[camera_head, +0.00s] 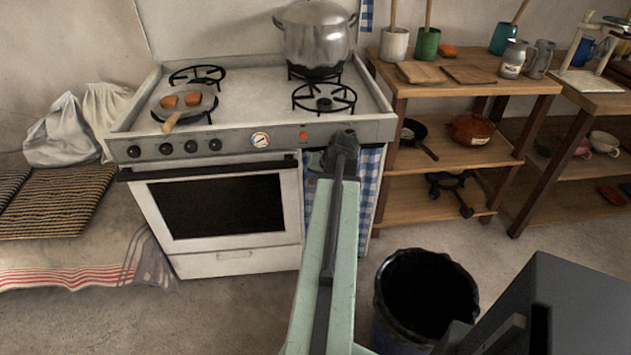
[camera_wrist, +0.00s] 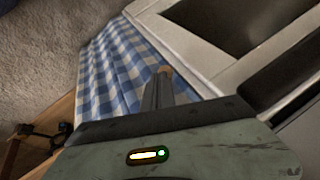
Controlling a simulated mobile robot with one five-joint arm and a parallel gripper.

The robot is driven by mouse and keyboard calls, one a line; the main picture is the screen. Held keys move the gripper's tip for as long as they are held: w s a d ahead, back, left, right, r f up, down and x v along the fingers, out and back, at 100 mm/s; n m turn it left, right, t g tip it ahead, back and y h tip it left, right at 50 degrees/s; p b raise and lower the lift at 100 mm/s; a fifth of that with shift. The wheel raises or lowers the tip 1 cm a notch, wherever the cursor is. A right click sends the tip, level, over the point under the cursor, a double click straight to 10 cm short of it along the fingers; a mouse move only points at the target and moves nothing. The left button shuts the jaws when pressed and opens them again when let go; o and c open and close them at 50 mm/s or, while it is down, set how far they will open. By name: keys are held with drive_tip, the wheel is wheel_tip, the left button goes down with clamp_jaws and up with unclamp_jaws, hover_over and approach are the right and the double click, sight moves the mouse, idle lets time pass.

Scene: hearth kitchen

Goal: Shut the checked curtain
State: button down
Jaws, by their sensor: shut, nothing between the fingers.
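The checked curtain (camera_head: 369,190) is blue and white and hangs below the counter, between the oven (camera_head: 220,205) and the wooden shelf. My arm hides part of it in the head view, with a strip showing to the left of the arm. In the wrist view the curtain (camera_wrist: 112,72) hangs in folds beside the white oven front (camera_wrist: 190,65). My gripper (camera_wrist: 163,80) is shut and empty, with its fingertips in front of the curtain near its oven-side edge. I cannot tell whether they touch the cloth. In the head view the fingertips are hard to make out.
A black-lined bin (camera_head: 425,295) stands on the floor to the right of my arm. A wooden shelf (camera_head: 440,205) with pans and pots stands right of the curtain. A pan (camera_head: 185,102) and a large pot (camera_head: 316,38) are on the stove. Floor in front of the oven is clear.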

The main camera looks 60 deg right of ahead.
drive_tip(key=s+d+p+v, duration=0.1)
drive_tip(key=p+v, duration=0.8)
drive_tip(key=v, duration=0.3)
drive_tip(key=shift+s+p, duration=0.4)
drive_tip(key=shift+s, duration=0.15)
